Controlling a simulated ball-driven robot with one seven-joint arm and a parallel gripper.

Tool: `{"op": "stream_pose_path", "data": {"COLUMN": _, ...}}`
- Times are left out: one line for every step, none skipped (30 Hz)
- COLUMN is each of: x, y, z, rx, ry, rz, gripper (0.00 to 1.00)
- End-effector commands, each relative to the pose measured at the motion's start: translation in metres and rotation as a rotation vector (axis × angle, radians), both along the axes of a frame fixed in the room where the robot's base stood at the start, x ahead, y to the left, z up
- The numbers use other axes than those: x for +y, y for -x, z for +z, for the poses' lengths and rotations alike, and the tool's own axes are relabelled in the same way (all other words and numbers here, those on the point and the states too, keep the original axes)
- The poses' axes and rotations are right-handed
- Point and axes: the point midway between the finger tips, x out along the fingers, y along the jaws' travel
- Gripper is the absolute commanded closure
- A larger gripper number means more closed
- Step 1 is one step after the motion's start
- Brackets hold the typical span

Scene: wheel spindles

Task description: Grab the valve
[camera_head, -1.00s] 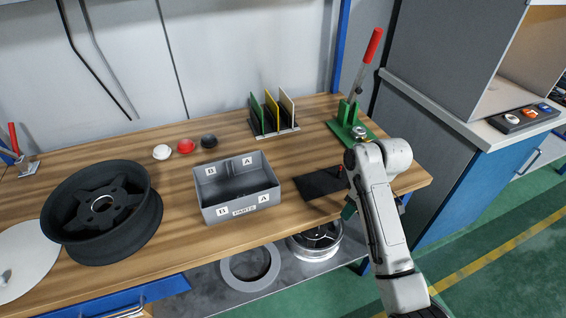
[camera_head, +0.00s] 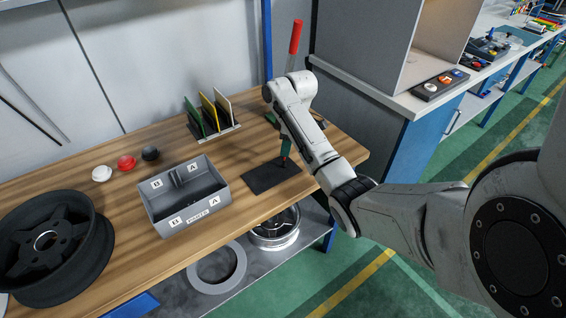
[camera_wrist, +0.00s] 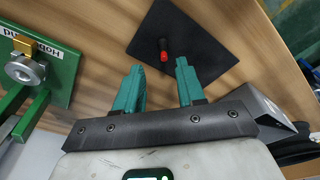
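The valve (camera_wrist: 164,47) is a small piece with a red end and a dark stem, on a black mat (camera_wrist: 195,38) in the wrist view. The mat also lies on the wooden bench in the head view (camera_head: 262,178). My gripper (camera_wrist: 159,70) has two green fingers, spread apart with nothing between them. The valve is just beyond the fingertips, roughly in line with the gap. In the head view my gripper (camera_head: 285,147) points down at the mat's far edge, and the valve is not clearly visible there.
A green press (camera_wrist: 45,70) with a red-handled lever (camera_head: 295,38) stands beside the mat. A grey parts box (camera_head: 185,197), a rack of upright plates (camera_head: 212,117) and a black wheel rim (camera_head: 50,245) are on the bench. Bare wood lies between box and mat.

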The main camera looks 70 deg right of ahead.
Motion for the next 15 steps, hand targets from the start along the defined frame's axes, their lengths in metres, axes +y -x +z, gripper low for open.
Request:
{"op": "stream_pose_path", "data": {"x": 0.001, "y": 0.000, "z": -0.003, "rx": 0.001, "ry": -0.001, "rz": -0.001, "gripper": 0.61}}
{"op": "stream_pose_path", "data": {"x": 0.001, "y": 0.000, "z": -0.005, "rx": 0.002, "ry": -0.002, "rz": -0.001, "gripper": 0.61}}
{"op": "stream_pose_path", "data": {"x": 0.002, "y": 0.000, "z": -0.009, "rx": 0.002, "ry": -0.002, "rz": -0.001, "gripper": 0.61}}
{"op": "stream_pose_path", "data": {"x": 0.003, "y": -0.001, "z": -0.013, "rx": 0.002, "ry": -0.002, "rz": -0.001, "gripper": 0.61}}
{"op": "stream_pose_path", "data": {"x": 0.004, "y": -0.001, "z": -0.017, "rx": 0.004, "ry": -0.002, "rz": -0.001, "gripper": 0.61}}
{"op": "stream_pose_path", "data": {"x": 0.005, "y": -0.002, "z": -0.023, "rx": 0.004, "ry": -0.002, "rz": -0.002, "gripper": 0.61}}
{"op": "stream_pose_path", "data": {"x": 0.006, "y": -0.002, "z": -0.028, "rx": 0.004, "ry": -0.002, "rz": -0.001, "gripper": 0.61}}
{"op": "stream_pose_path", "data": {"x": 0.007, "y": -0.003, "z": -0.033, "rx": 0.004, "ry": -0.002, "rz": -0.002, "gripper": 0.61}}
{"op": "stream_pose_path", "data": {"x": 0.007, "y": -0.004, "z": -0.038, "rx": 0.002, "ry": -0.002, "rz": -0.001, "gripper": 0.61}}
{"op": "stream_pose_path", "data": {"x": 0.007, "y": -0.004, "z": -0.042, "rx": 0.002, "ry": -0.002, "rz": -0.001, "gripper": 0.61}}
{"op": "stream_pose_path", "data": {"x": 0.007, "y": -0.005, "z": -0.045, "rx": 0.002, "ry": -0.002, "rz": -0.001, "gripper": 0.61}}
{"op": "stream_pose_path", "data": {"x": 0.007, "y": -0.006, "z": -0.048, "rx": 0.002, "ry": -0.001, "rz": -0.001, "gripper": 0.61}}
{"op": "stream_pose_path", "data": {"x": 0.007, "y": -0.006, "z": -0.049, "rx": 0.001, "ry": 0.000, "rz": 0.000, "gripper": 0.61}}
{"op": "stream_pose_path", "data": {"x": 0.007, "y": -0.006, "z": -0.051, "rx": 0.001, "ry": 0.000, "rz": 0.000, "gripper": 0.61}}
{"op": "stream_pose_path", "data": {"x": 0.007, "y": -0.006, "z": -0.052, "rx": 0.001, "ry": 0.000, "rz": 0.000, "gripper": 0.61}}
